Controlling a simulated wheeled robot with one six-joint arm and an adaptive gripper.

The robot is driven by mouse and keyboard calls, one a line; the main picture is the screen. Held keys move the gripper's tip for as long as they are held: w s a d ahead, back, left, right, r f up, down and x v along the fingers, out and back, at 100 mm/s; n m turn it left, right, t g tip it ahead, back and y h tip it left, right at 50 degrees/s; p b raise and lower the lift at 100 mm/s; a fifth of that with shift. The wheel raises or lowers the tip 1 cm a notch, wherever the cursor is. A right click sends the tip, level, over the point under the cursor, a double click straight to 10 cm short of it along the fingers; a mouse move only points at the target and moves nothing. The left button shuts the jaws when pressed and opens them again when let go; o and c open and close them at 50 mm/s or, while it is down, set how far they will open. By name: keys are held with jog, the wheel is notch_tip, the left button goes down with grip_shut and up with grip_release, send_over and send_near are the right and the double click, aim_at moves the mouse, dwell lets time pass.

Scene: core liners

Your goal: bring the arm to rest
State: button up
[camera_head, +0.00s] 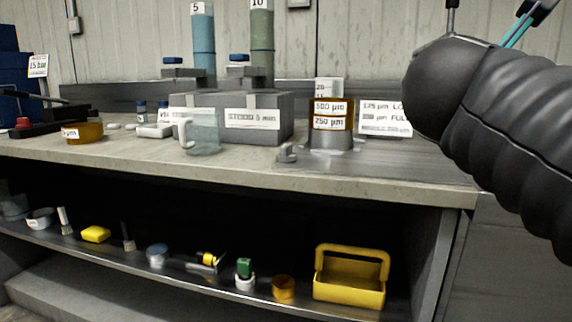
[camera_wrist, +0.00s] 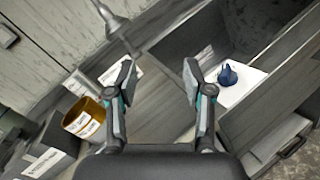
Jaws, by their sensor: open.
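My arm shows at the right of the head view as a black ribbed sleeve. Only a small piece of my gripper shows there, cut off at the top right corner. In the wrist view my gripper (camera_wrist: 160,82) is open, its two fingers wide apart with nothing between them. Beyond the fingers is a grey worktop or drawer area, and the fingers appear to touch nothing.
The bench (camera_head: 330,172) carries amber sieves (camera_head: 331,115), a grey block (camera_head: 275,105), a clear jug (camera_head: 204,134) and tall cylinders (camera_head: 262,45). The shelf below holds a yellow carrier (camera_head: 349,290). In the wrist view a blue object (camera_wrist: 228,75) sits on a white surface.

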jog(key=s+a+f+m+g+y, duration=0.2)
jog(key=f+m, duration=0.5)
jog(key=f, duration=0.6)
jog(key=s+a+f+m+g+y+p, duration=0.1)
jog(key=s+a+f+m+g+y, duration=0.2)
jog(key=f, duration=1)
jog(key=s+a+f+m+g+y+p, duration=0.1)
jog(key=s+a+f+m+g+y, duration=0.2)
jog(key=f+m, duration=0.9)
jog(key=s+a+f+y, duration=0.1)
jog(key=s+a+y, duration=0.2)
jog(key=shift+s+f+y, duration=0.3)
